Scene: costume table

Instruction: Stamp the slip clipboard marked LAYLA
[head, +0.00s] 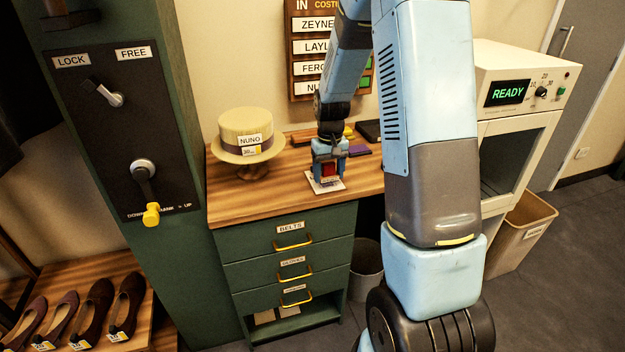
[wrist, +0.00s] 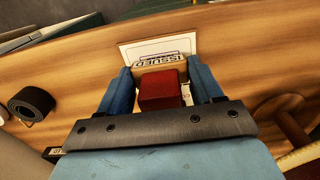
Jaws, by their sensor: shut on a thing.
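My gripper (head: 328,168) is low over the wooden table and shut on a red-handled stamp (head: 329,170). In the wrist view, my gripper's blue fingers (wrist: 162,80) stand either side of the stamp's red block (wrist: 159,90). A label on the stamp reads ISSUED, upside down in this view. A white slip or card (head: 325,186) lies on the table directly under the stamp; it also shows in the wrist view (wrist: 130,52). The stamp and fingers cover part of it, and I cannot read a name on it. Whether the stamp touches it I cannot tell.
A straw hat tagged NUNO (head: 245,128) stands on a stand to the left. A purple item (head: 358,151) and a black item (head: 369,130) lie behind my gripper. A name board (head: 308,29) hangs above. A dark coil (wrist: 32,102) lies left in the wrist view.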

